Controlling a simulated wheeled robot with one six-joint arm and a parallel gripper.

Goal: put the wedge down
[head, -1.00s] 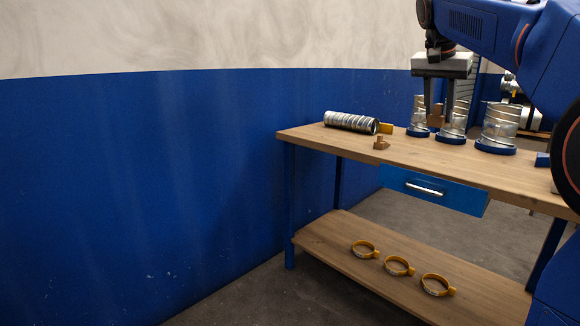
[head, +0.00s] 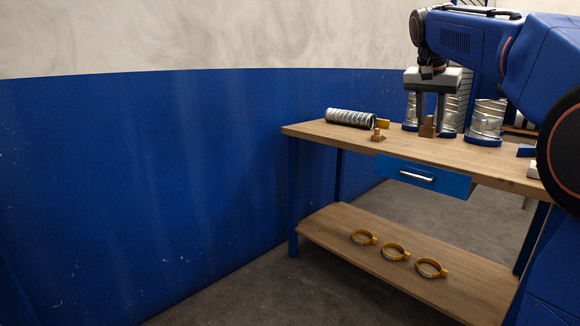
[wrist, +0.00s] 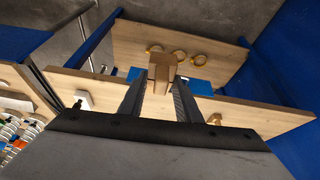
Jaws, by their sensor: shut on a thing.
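My gripper (head: 429,122) is shut on a brown wooden wedge (head: 427,129), over the workbench (head: 340,139). In the wrist view the wedge (wrist: 161,70) sits between my two fingertips (wrist: 159,88). In the head view the wedge's lower end appears close to the bench top; I cannot tell whether it touches. A second, smaller-looking wooden piece (head: 377,136) stands on the bench to the left of the held wedge. It also shows in the wrist view (wrist: 214,119).
A spiral duct (head: 350,117) lies at the bench's left end, with a yellow object (head: 383,124) at its end. Duct pieces on blue bases, one here (head: 486,121), stand behind and right of my gripper. Yellow clamps, one here (head: 395,252), lie on the lower shelf (head: 340,237).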

